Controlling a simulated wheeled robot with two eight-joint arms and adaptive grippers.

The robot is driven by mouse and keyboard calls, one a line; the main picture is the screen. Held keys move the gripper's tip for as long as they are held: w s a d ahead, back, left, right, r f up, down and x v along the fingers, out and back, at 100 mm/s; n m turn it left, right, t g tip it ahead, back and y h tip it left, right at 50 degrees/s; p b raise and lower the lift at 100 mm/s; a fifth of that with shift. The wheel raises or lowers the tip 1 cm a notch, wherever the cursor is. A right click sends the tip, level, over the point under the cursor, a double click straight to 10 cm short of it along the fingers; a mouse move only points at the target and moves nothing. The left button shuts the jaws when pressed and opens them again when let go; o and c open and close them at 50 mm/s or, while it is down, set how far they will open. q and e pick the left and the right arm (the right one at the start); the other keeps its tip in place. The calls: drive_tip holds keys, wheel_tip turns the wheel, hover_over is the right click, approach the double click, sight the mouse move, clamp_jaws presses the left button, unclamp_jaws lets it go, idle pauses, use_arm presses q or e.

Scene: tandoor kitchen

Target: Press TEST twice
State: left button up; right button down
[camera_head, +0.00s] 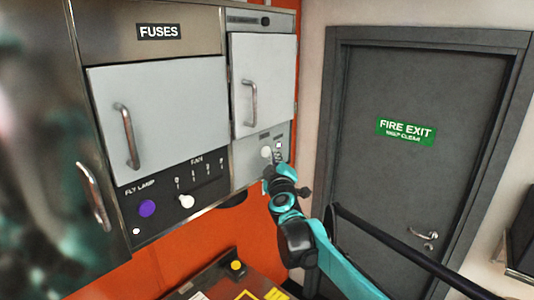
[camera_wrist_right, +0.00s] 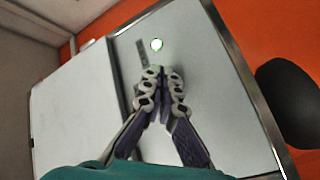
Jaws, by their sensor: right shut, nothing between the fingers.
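A pale grey control panel (camera_head: 249,160) sits below the small cabinet door, with a round whitish knob or button (camera_head: 266,152) and small labels I cannot read. No TEST lettering is legible. My right gripper (camera_head: 280,160) is at the panel's right part, fingers together and empty. In the right wrist view, its closed fingertips (camera_wrist_right: 160,75) point at the grey panel face (camera_wrist_right: 215,95), just below a bright round white spot (camera_wrist_right: 156,44) and a small dark label (camera_wrist_right: 142,49). The fingertips cover part of the panel; I cannot tell whether they touch it. My left gripper is not in view.
Left of the panel is a FUSES cabinet (camera_head: 160,100) with a dark strip holding a purple button (camera_head: 148,208), a white knob (camera_head: 187,202) and several switches. A grey fire exit door (camera_head: 410,90) stands right. A surface with a yellow button (camera_head: 236,265) lies below.

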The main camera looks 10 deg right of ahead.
drive_tip(key=s+d, duration=0.1)
drive_tip(key=s, duration=0.1)
drive_tip(key=s+d, duration=0.2)
idle(0.4)
drive_tip(key=shift+f, duration=0.1)
idle(0.4)
drive_tip(key=s+a+f+m+g+y+b, duration=0.1)
drive_tip(key=s+a+f+g+y+b, duration=0.15)
drive_tip(key=s+f+b, duration=0.6)
drive_tip(key=s+a+f+g+y+b, duration=0.1)
drive_tip(key=s+a+f+b, duration=0.3)
drive_tip(key=f, duration=1)
drive_tip(key=s+a+f+m+g+y+b, duration=0.15)
drive_tip(key=s+f+b, duration=0.25)
drive_tip(key=f+b, duration=0.55)
drive_tip(key=s+d+f+m+g+b, duration=0.1)
drive_tip(key=s+f+b, duration=0.4)
drive_tip(key=f, duration=0.6)
drive_tip(key=s+d+f+m+g+h+b, duration=0.1)
drive_tip(key=s+d+f+m+g+b, duration=0.1)
drive_tip(key=s+f, duration=0.5)
drive_tip(key=s+d+f+m+g+h+b, duration=0.1)
drive_tip(key=s+f+b, duration=0.5)
drive_tip(key=f, duration=0.9)
drive_tip(key=shift+d+f+m+g+b, duration=0.25)
drive_tip(key=shift+m+g+b, duration=0.6)
drive_tip(key=shift+g, duration=0.35)
drive_tip(key=shift+s, duration=0.1)
